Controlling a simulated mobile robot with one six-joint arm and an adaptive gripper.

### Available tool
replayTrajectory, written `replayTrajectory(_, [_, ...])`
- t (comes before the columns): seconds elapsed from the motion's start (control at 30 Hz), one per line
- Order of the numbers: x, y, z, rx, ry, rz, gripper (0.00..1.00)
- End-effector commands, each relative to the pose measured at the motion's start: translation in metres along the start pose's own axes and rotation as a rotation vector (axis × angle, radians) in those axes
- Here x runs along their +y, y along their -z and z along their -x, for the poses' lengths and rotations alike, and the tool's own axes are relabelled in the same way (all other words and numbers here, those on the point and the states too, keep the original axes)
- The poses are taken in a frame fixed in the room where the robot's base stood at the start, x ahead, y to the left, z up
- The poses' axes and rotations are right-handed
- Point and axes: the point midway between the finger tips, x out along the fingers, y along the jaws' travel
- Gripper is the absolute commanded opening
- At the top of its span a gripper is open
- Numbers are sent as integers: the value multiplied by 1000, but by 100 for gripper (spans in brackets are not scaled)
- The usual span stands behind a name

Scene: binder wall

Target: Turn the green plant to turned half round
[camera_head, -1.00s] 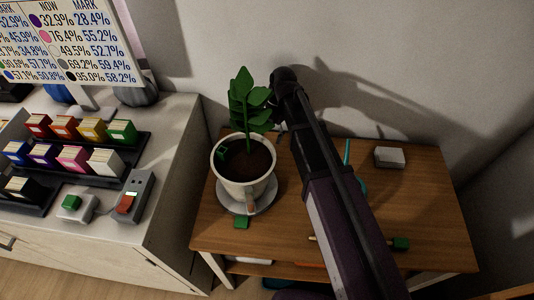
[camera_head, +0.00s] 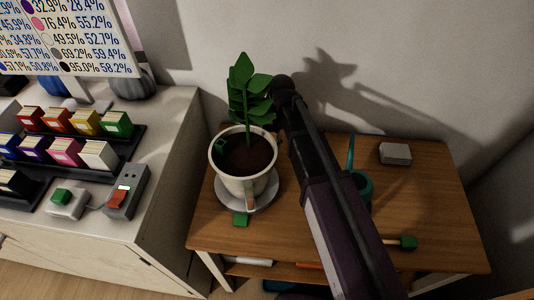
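The green plant (camera_head: 248,95) stands upright in a cream pot (camera_head: 238,187) with dark soil. The pot sits on a grey saucer (camera_head: 262,201) at the left of the wooden table. A light brown upright strip (camera_head: 249,194) shows on the pot's front, and a small green piece (camera_head: 221,146) shows at its inner left rim. My arm reaches in from the lower right, and its end is just right of the plant's leaves. My gripper's fingers are hidden behind the arm and leaves, so I cannot tell whether they touch the plant or pot.
A green block (camera_head: 240,219) lies in front of the saucer. A teal watering can (camera_head: 361,185), a grey box (camera_head: 395,153) and a green-ended stick (camera_head: 407,242) are on the wooden table (camera_head: 431,199). A white cabinet with coloured card blocks stands at left.

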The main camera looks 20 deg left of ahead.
Motion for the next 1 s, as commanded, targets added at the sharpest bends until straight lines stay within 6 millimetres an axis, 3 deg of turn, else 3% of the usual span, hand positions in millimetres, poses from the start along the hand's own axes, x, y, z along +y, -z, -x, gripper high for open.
replayTrajectory(0.3, [0, -1, -23, 0, 0, 0, 74])
replayTrajectory(0.8, [0, 0, -26, 0, -1, -1, 74])
replayTrajectory(1.0, [-1, 0, -26, 0, -1, -1, 15])
